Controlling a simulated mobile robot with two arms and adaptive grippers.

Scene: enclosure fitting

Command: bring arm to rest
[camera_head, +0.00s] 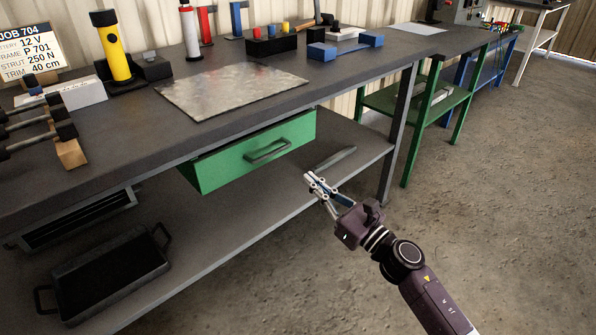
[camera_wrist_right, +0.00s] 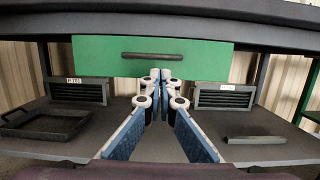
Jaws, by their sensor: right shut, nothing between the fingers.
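My right gripper (camera_head: 314,181) is shut and empty in the head view. It hangs in free air in front of the workbench, below and to the right of the green drawer (camera_head: 222,166). In the right wrist view my right gripper (camera_wrist_right: 160,75) points at the bench, with its fingertips together just below the drawer's dark handle (camera_wrist_right: 160,56). I cannot tell from that view whether the tips touch the drawer front. The left gripper does not show.
A black tray (camera_head: 108,275) lies on the lower shelf (camera_head: 215,245). The floor (camera_head: 480,190) at right is clear.

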